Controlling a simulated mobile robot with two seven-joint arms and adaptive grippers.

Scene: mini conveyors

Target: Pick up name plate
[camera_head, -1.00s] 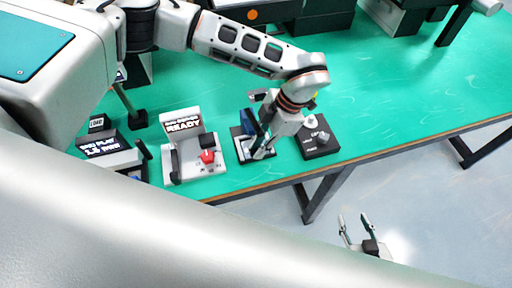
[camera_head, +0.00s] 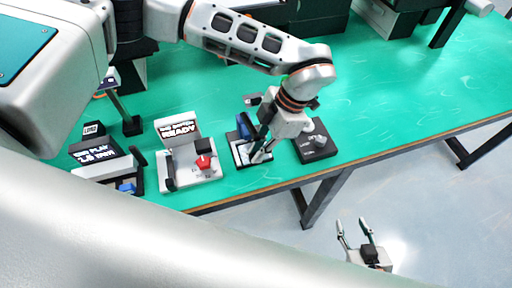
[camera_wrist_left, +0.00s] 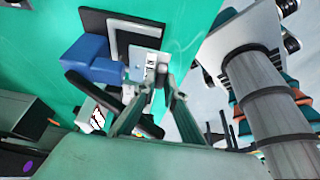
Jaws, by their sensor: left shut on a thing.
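My left gripper (camera_head: 259,150) points down at a small dark-based fixture (camera_head: 238,158) with a blue block (camera_head: 244,126) on the bench's front edge. In the left wrist view its fingertips (camera_wrist_left: 160,82) are shut on a small pale plate (camera_wrist_left: 150,64), which looks like the name plate. The plate lies close to the fixture's white and dark frame (camera_wrist_left: 118,30), beside the blue block (camera_wrist_left: 92,58). I cannot tell whether it still touches the fixture. My right gripper (camera_head: 355,228) is open and empty, over the floor in front of the bench.
A white machine with a lit screen (camera_head: 179,127) and a red knob (camera_head: 203,162) stands left of the fixture. Another display unit (camera_head: 97,153) is further left. The green bench (camera_head: 410,95) is clear at right.

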